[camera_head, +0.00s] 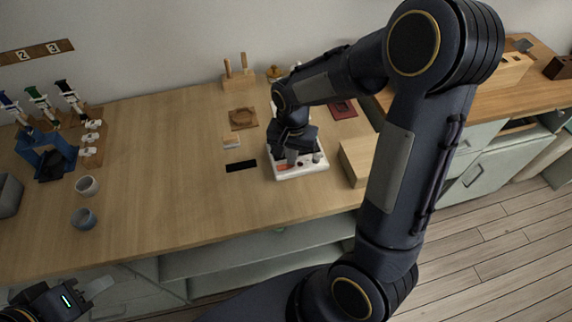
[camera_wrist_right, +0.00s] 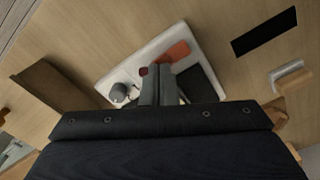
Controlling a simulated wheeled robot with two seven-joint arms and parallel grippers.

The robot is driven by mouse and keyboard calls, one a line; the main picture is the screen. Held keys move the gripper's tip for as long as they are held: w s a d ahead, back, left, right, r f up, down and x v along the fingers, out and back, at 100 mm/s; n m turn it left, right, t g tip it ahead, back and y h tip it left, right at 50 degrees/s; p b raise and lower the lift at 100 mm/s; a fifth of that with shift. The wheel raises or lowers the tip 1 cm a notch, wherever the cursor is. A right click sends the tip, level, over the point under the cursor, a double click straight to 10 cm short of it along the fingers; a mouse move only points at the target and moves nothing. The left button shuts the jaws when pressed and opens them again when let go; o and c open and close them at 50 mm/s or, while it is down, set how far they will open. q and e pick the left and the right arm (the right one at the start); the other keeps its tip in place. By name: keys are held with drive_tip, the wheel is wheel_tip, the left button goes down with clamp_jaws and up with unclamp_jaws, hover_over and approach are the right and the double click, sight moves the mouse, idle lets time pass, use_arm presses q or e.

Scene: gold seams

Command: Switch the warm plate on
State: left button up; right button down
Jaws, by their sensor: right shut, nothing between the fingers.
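The warm plate is most likely the white flat device (camera_head: 312,168) near the front edge of the wooden table, partly hidden by my right arm. In the right wrist view the white device (camera_wrist_right: 128,62) carries a grey round knob, a small red part, an orange rectangle and a dark square. My right gripper (camera_head: 291,156) is over the device, pointing down. Its fingers (camera_wrist_right: 158,72) are together and empty, in front of the red part; whether they touch it I cannot tell. My left gripper (camera_head: 92,290) is at the lower left, off the table; its jaw opening is unclear.
A wooden block (camera_head: 357,160) stands close right of the device. A black strip (camera_head: 241,166) and a small white-and-wood piece (camera_head: 231,142) lie to its left. The table's middle left is clear.

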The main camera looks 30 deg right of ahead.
drive_tip(key=shift+f+b, duration=0.3)
drive_tip(key=shift+f, duration=0.15)
wheel_tip(320, 180, up, 7)
drive_tip(key=p, duration=0.6)
drive_tip(key=shift+r, duration=0.1)
idle(0.7)
drive_tip(key=s+a+r+n+t+y, duration=0.2)
drive_tip(key=s+r, duration=0.3)
drive_tip(key=s, duration=0.3)
drive_tip(key=s+a+r+n+t+y, duration=0.1)
drive_tip(key=s+a+r+n+t, duration=0.1)
drive_tip(key=s+r+n, duration=0.3)
drive_tip(key=s+r+t, duration=0.1)
drive_tip(key=s, duration=0.3)
drive_tip(key=shift+r+t+y, duration=0.25)
drive_tip(key=shift+t+y, duration=0.05)
drive_tip(key=shift+y, duration=0.1)
